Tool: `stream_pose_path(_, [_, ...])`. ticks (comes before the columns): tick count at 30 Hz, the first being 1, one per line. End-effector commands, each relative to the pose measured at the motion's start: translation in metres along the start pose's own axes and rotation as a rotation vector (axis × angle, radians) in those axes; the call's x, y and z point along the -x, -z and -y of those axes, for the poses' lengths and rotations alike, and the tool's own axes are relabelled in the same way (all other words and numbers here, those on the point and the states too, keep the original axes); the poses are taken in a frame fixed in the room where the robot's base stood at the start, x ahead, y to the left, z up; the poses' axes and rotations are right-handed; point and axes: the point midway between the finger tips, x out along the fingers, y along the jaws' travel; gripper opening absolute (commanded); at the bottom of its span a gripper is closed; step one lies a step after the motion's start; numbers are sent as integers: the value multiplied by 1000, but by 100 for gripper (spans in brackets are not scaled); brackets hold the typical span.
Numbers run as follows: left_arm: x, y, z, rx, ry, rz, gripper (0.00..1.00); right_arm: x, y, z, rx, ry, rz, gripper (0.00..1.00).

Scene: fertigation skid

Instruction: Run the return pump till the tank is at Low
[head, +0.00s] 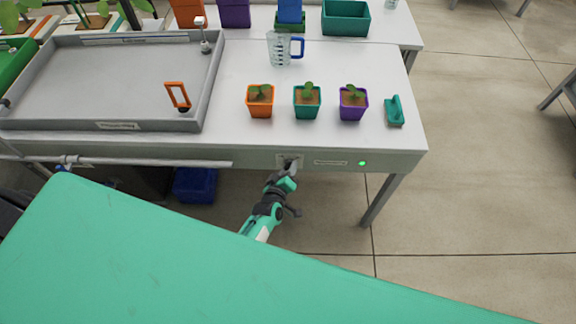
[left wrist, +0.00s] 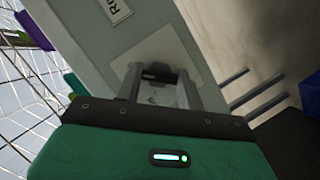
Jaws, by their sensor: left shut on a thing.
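My left gripper (head: 289,170) is at the front edge of the bench, shut on a small dark switch (left wrist: 156,72) on a pale plate (head: 283,158). The left wrist view shows its two fingers (left wrist: 160,88) on either side of the switch. A green light (head: 362,163) glows to the right of the plate, past a small label (head: 331,162). A wide grey tray (head: 117,134) stands on the left of the bench, its floor looking bare grey. I cannot tell a liquid level or read its labels. My right gripper is not in view.
An orange frame (head: 177,95) and a white-topped post (head: 205,35) stand at the tray's right side. A clear jug (head: 279,49), orange (head: 260,105), teal (head: 307,105) and purple (head: 352,107) plant pots and a teal scoop (head: 395,111) occupy the bench. A blue bin (head: 194,186) is below.

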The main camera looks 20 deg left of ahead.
Motion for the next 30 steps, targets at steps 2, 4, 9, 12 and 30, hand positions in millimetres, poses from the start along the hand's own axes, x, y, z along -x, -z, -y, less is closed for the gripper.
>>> stream_pose_path(2, [1,-1,-2,-22,11,3,15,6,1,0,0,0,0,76])
stream_pose_path(4, [1,-1,-1,-39,19,3,15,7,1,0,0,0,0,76])
stream_pose_path(9, [1,-1,0,-61,27,2,15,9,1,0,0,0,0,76])
stream_pose_path(12, [0,-2,0,-65,28,2,15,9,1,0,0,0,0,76])
stream_pose_path(30, [0,-1,0,-65,27,0,60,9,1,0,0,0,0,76])
